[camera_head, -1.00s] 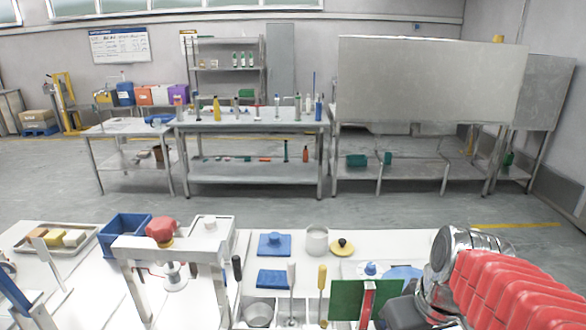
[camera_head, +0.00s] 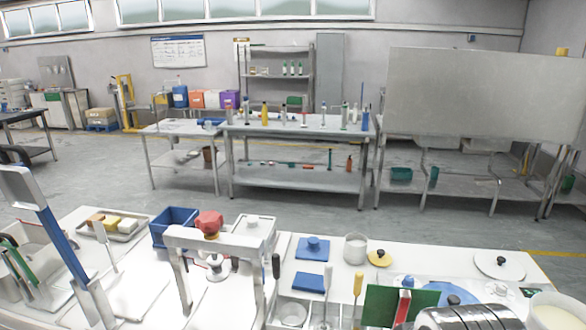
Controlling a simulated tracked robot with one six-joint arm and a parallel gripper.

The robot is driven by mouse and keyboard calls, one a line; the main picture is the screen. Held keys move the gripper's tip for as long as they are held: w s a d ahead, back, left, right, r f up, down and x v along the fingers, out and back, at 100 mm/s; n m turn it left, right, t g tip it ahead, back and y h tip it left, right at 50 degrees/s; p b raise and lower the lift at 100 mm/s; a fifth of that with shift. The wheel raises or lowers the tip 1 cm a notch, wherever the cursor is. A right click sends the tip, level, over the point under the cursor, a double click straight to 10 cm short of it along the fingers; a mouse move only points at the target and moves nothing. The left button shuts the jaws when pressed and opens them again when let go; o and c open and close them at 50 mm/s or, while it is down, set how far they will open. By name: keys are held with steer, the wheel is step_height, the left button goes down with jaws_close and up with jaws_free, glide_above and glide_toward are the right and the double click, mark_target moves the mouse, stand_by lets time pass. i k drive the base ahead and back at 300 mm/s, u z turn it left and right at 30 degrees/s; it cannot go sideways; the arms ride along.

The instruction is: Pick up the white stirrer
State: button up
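A tool with a white handle (camera_head: 327,282), which looks like the white stirrer, stands upright at the near edge of the white table, in or beside a row of small compartments. Its lower end is cut off by the bottom of the picture. A yellow-handled tool (camera_head: 358,287) stands just right of it and a black-handled one (camera_head: 276,266) to its left. My gripper is not in view. A silver rounded part, apparently of my arm, shows at the bottom edge, right of the stirrer.
A green panel with a red and white strip (camera_head: 380,305) stands right of the tools. A white frame (camera_head: 213,238) with a red-topped device (camera_head: 209,223) stands to the left, near a blue bin (camera_head: 174,228).

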mark_target(324, 324)
steer(key=z, duration=0.35)
steer(key=k, duration=0.95)
steer(key=z, duration=0.65)
steer(key=k, duration=0.4)
steer(key=u, duration=0.1)
steer(key=i, duration=0.9)
steer(key=z, duration=0.45)
